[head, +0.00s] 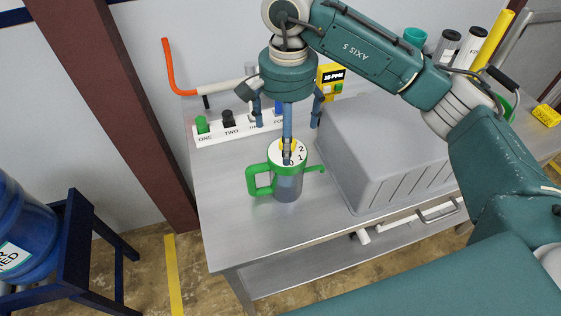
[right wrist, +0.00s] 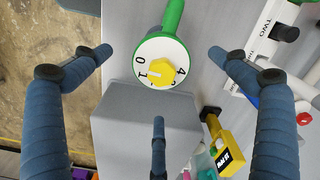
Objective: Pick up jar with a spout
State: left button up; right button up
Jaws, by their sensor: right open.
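The jug (head: 288,184) with a green rim, green handle and green spout stands upright on the grey metal table. Its handle points left and its spout right in the head view. Its white lid (right wrist: 168,62) carries numbers and a yellow knob with a white pointer. My right gripper (head: 287,132) hangs above the lid, pointing down, with its blue fingers spread and nothing held. In the right wrist view the fingers (right wrist: 160,70) stand apart around the lid; I cannot tell whether one touches it. My left gripper is not in view.
A large grey bin (head: 375,150) stands close to the jug's right. An orange-tipped pipe (head: 170,70) is at the back left. The table's front left (head: 235,225) is clear.

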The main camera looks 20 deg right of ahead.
aim_at(286, 173)
notch_tip(286, 173, down, 4)
jog(key=shift+w+f+p, duration=0.1)
jog(key=shift+w+p, duration=0.05)
jog(key=shift+p, duration=0.6)
jog(key=shift+s+f, duration=0.3)
jog(key=shift+s, duration=0.35)
jog(key=f+p, duration=0.2)
jog(key=shift+w+p, duration=0.3)
notch_tip(286, 173, down, 3)
jog(key=shift+w+f+p, duration=0.1)
jog(key=shift+f+p, duration=0.1)
jog(key=shift+p, duration=0.3)
jog(key=shift+w, duration=0.1)
jog(key=c, duration=1.8)
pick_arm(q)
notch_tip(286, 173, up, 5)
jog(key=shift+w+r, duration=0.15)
pick_arm(e)
jog(key=shift+c, duration=1.4)
jog(key=shift+w+r, duration=0.1)
